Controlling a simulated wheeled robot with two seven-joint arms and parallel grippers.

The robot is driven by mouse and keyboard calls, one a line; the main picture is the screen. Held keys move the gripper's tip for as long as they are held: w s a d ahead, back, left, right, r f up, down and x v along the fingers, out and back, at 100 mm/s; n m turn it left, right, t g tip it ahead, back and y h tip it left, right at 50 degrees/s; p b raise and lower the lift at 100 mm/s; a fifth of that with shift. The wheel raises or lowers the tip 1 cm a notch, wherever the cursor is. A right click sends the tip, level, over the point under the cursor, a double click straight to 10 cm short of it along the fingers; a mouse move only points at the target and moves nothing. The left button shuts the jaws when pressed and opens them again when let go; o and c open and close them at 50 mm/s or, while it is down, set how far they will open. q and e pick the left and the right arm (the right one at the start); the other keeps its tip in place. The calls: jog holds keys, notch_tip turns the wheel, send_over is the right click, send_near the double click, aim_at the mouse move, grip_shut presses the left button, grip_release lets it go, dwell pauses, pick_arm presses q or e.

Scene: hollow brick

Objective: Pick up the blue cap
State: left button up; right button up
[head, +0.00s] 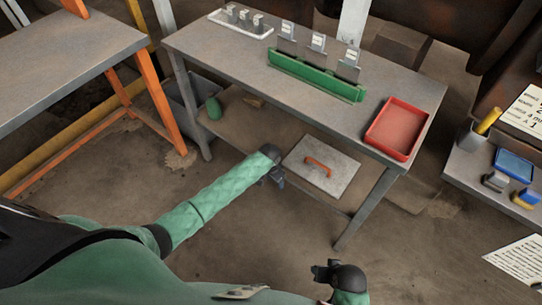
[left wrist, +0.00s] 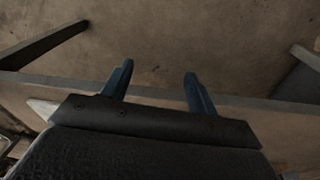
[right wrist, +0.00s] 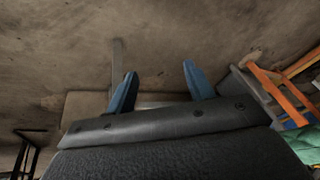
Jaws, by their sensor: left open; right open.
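I cannot make out a sure blue cap. On the right-hand table in the head view, a small blue and yellow item (head: 527,197) lies near the table's edge, too small to identify. A blue tray or box (head: 514,165) lies just behind it. My left gripper (head: 277,182) is open and empty beside the front of the middle table's lower shelf, far left of these blue items. Its spread blue fingers show in the left wrist view (left wrist: 156,80). My right gripper (head: 320,270) is low at the bottom of the head view; its fingers are apart and empty in the right wrist view (right wrist: 159,75).
The middle table (head: 215,60) carries a white tray (head: 240,32), a green rack (head: 315,78) with labelled plates and a red tray (head: 397,128). A board with an orange handle (head: 318,167) lies on its lower shelf. A cup (head: 472,136) stands on the right table.

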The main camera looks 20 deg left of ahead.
pick_arm(q)
jog(key=shift+m+g+y, duration=0.3)
jog(key=shift+m+y, duration=0.1)
jog(key=shift+y, duration=0.2)
jog(key=w+a+r+b, duration=0.1)
jog(key=w+a+r, duration=0.1)
jog(key=w, duration=0.2)
jog(key=w+a+r+b, duration=0.1)
jog(key=w+a+r, duration=0.1)
jog(key=w, duration=0.3)
jog(key=w+a+r+b, duration=0.2)
jog(key=w+r, duration=0.2)
jog(key=w, duration=0.1)
jog(key=shift+r, duration=0.2)
jog(key=shift+w+f, duration=0.15)
jog(key=shift+f, duration=1.2)
jog(key=shift+w+d+f, duration=0.15)
jog(key=shift+f, duration=2.3)
pick_arm(e)
notch_tip(320, 180, up, 8)
jog(key=a+y, duration=0.1)
jog(key=shift+s+a+r+t, duration=0.25)
jog(key=shift+s+a+t, duration=0.05)
jog(key=shift+s+a, duration=0.1)
pick_arm(q)
jog(key=c, duration=1)
